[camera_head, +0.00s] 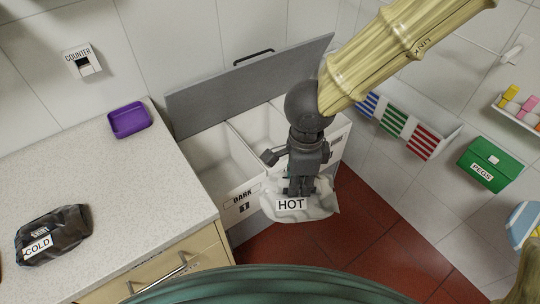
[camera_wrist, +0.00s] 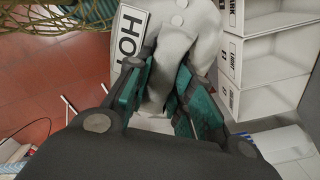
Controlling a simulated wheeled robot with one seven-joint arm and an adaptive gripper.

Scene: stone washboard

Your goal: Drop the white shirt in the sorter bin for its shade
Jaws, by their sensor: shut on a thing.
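The white shirt (camera_head: 322,208) hangs crumpled from my gripper (camera_head: 300,188), with a "HOT" tag on it. In the wrist view the shirt (camera_wrist: 190,35) is pinched between the dark green finger pads of my gripper (camera_wrist: 170,85). The wrist view shows a "LIGHT" label on the bin (camera_wrist: 262,62).
A speckled counter (camera_head: 120,190) at left holds a black bundle tagged "COLD" (camera_head: 52,235) and a purple tray (camera_head: 130,119). A green "PEGS" box (camera_head: 490,164) and striped cloths (camera_head: 394,122) are on the right wall. Red floor (camera_head: 375,235) is open below.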

